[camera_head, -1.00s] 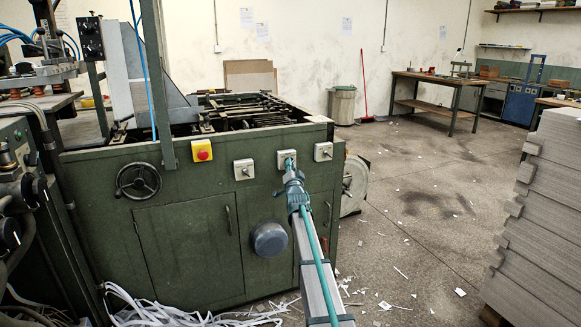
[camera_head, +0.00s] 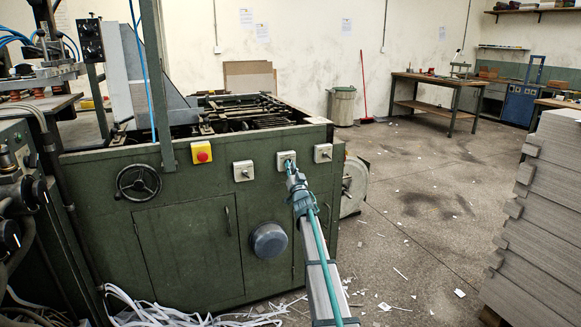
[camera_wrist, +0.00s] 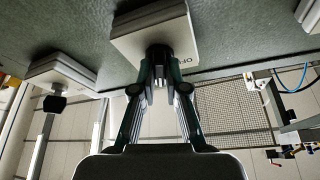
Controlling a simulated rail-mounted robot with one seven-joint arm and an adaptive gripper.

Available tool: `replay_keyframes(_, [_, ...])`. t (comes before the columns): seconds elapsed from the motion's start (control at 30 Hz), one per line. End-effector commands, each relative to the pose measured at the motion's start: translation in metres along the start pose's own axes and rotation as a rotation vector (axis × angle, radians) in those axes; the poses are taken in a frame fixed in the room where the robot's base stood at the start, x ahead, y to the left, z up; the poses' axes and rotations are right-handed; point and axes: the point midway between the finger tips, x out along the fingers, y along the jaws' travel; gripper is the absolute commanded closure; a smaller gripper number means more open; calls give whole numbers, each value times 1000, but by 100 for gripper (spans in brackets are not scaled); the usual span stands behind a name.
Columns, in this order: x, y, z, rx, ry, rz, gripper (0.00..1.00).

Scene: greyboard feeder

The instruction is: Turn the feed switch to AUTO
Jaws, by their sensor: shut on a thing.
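Three pale switch boxes sit on the green machine's front panel. My gripper (camera_head: 289,168) is at the middle switch box (camera_head: 281,156), coming from below and the front right. In the wrist view, my gripper (camera_wrist: 160,68) is shut on the dark knob (camera_wrist: 158,50) of that box (camera_wrist: 128,42). Part of a label, seemingly "OFF", shows beside the knob. The fingers hide most of the knob, so its exact setting cannot be read. No AUTO mark is legible.
The left switch box (camera_head: 243,171) and right switch box (camera_head: 323,152) flank the held one. A red stop button (camera_head: 202,152) on yellow is further left. A round dark housing (camera_head: 269,240) protrudes below. Stacked greyboard (camera_head: 541,220) stands at right.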

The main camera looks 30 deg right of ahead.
Motion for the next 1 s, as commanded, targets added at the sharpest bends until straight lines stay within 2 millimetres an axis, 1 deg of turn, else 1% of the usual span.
replay_keyframes(0.03, [6, 0, -4, -36, 2, -15, 100])
replay_keyframes(0.2, [6, 1, -3, -148, 2, -62, 100])
replay_keyframes(0.4, [6, 1, -3, -243, 2, -101, 100])
replay_keyframes(0.6, [6, 2, -3, -291, 3, -121, 100])
replay_keyframes(1.0, [6, 2, -3, -301, 4, -125, 100])
